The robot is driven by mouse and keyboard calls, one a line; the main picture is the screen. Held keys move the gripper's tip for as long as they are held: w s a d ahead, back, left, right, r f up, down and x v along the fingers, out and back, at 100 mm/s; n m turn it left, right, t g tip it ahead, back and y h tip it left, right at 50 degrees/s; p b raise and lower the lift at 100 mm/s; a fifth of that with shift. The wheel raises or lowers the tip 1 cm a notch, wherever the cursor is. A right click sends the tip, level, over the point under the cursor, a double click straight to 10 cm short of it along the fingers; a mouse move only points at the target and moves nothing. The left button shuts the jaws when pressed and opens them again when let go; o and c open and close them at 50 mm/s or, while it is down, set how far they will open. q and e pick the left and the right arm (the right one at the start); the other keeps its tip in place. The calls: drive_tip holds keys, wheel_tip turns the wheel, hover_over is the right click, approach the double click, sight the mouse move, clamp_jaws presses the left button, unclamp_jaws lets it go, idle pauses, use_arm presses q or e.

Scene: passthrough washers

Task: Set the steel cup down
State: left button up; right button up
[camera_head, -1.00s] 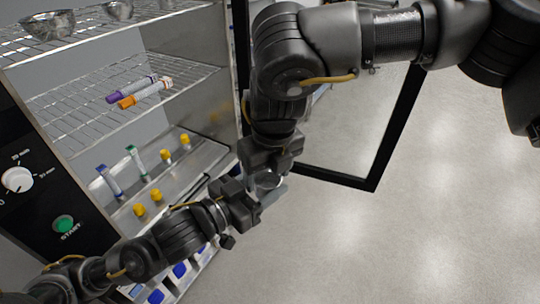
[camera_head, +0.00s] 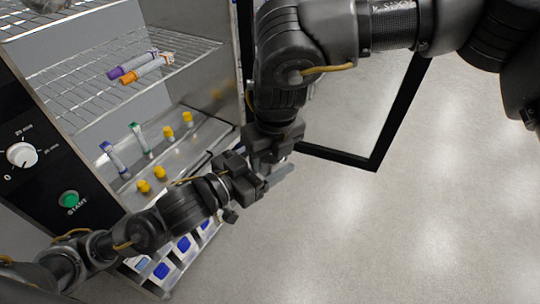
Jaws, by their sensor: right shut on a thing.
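My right gripper (camera_head: 272,152) comes down from the top of the view and is shut. A small silvery patch (camera_head: 263,168) shows just below it, which looks like part of the steel cup; most of it is hidden behind the grippers. My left gripper (camera_head: 268,182) reaches in from the lower left, close beside the right one. Its fingers overlap the same spot, so I cannot tell whether they are open or touching the cup.
The open washer cabinet has a wire rack (camera_head: 90,75) with purple- and orange-capped tubes (camera_head: 140,68). A steel bowl (camera_head: 45,4) is cut off at the top. An open glass door (camera_head: 375,150) is behind; grey floor (camera_head: 400,230) lies right.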

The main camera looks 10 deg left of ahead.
use_arm(q)
drive_tip(key=shift+o, duration=0.7)
drive_tip(key=shift+f, duration=0.1)
